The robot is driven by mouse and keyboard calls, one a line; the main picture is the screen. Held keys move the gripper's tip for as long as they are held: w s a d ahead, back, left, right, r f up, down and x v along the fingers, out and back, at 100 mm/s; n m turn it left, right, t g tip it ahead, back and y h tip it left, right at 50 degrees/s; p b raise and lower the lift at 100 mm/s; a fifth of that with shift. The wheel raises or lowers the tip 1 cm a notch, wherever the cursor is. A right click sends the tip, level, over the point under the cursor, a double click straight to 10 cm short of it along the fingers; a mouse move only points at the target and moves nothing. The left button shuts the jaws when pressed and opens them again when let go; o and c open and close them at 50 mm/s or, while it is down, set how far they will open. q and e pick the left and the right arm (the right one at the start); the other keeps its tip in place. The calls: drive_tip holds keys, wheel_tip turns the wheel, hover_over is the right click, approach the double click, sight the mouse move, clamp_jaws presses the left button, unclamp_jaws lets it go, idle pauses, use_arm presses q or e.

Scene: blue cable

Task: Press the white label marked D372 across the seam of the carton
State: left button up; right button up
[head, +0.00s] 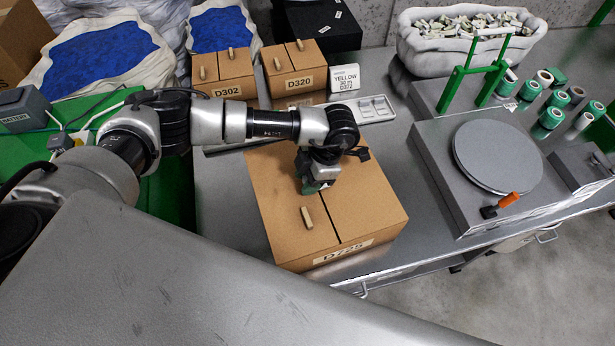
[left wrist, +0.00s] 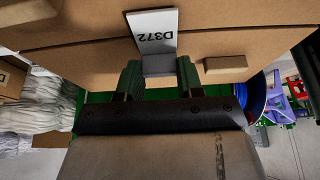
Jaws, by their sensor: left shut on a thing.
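The carton marked D725 (head: 365,205) sits on the grey bench with its top seam running front to back. My left gripper (head: 312,188) points down over the carton top, close to the seam. In the left wrist view my left gripper (left wrist: 158,72) is shut on a grey end piece of the white label marked D372 (left wrist: 155,28). The label extends past the fingertips over the brown carton top (left wrist: 85,60), across the dark seam line. I cannot tell whether it touches the cardboard. The gripper hides the label in the head view. My right gripper is not in view.
A small wooden block (head: 306,217) lies on the carton top. Cartons D302 (head: 223,75) and D320 (head: 293,70) and a white card reading YELLOW 30 m D372 (head: 345,80) stand behind. A grey turntable unit (head: 495,155) stands to the right.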

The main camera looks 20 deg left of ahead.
use_arm(q)
drive_tip(key=shift+f, duration=0.2)
idle(0.3)
drive_tip(key=o, duration=1.1)
drive_tip(key=shift+r+p, duration=2.1)
drive_tip(key=shift+r, duration=1.45)
drive_tip(key=shift+f, duration=0.1)
